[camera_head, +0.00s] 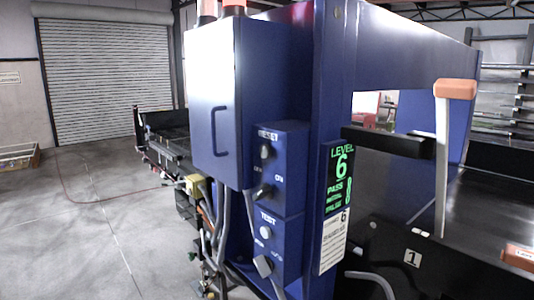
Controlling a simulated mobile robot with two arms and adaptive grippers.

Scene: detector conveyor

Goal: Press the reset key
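A blue control panel (290,165) is fixed to the front of the blue detector housing, near the middle of the view. Its upper label (268,134) is blurred and seems to read RESET. A small pale and dark key switch (265,151) sits right under that label. A second switch (263,192) with a lever-like grip sits lower on the same panel. Neither of my grippers is in view, and nothing touches the panel.
A TEST panel (268,220) with a round button (266,232) is below. A green LEVEL 6 display (340,180) is to the right. A grey post with an orange top (455,90) stands by the conveyor (490,210).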

